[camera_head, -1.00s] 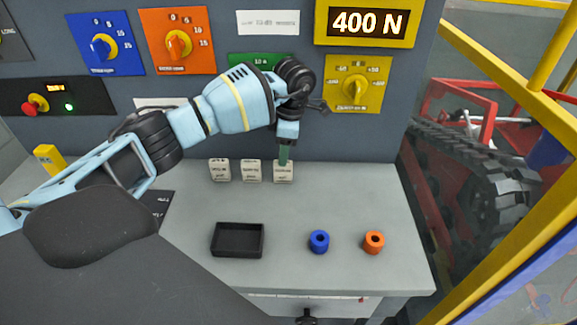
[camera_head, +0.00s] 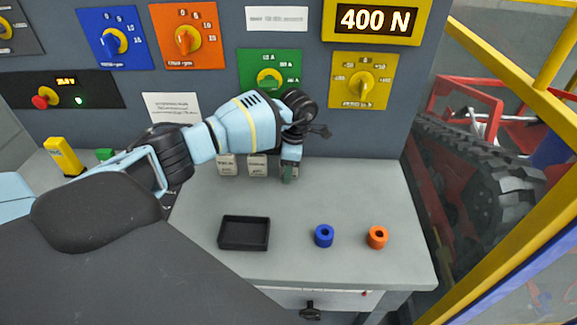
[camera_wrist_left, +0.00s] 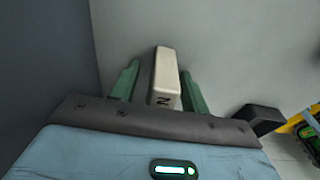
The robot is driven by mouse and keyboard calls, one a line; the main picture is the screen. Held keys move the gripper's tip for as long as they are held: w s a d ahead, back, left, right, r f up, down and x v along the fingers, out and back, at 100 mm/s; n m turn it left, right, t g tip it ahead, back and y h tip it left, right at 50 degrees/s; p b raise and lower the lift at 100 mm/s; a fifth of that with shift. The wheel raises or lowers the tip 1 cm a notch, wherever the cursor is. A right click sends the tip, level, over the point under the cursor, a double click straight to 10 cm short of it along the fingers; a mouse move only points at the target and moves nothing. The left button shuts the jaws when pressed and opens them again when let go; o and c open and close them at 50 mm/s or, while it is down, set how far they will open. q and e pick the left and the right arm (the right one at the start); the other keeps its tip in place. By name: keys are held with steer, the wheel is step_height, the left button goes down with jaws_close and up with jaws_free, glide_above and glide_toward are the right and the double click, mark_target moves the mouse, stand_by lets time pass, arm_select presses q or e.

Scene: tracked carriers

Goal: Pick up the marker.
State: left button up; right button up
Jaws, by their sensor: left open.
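Three small white lettered blocks stand in a row at the back of the grey bench; nothing else in view looks like a marker. They are the left block (camera_head: 228,166), the middle block (camera_head: 258,168) and the right block (camera_head: 293,168). My left gripper (camera_head: 288,175) points down at the right block and partly covers it. In the left wrist view, its green fingers stand open on either side of a white block (camera_wrist_left: 165,75) with an N on its end. A gap shows beside each finger. My right gripper is not in view.
The grey panel with dials (camera_head: 362,85) rises behind the blocks. The bench right of the blocks is clear. A yellow object (camera_head: 63,156) stands at left.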

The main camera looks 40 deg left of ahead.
arm_select(q)
jaws_close()
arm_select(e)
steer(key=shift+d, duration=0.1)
arm_select(q)
steer(key=shift+r, duration=0.15)
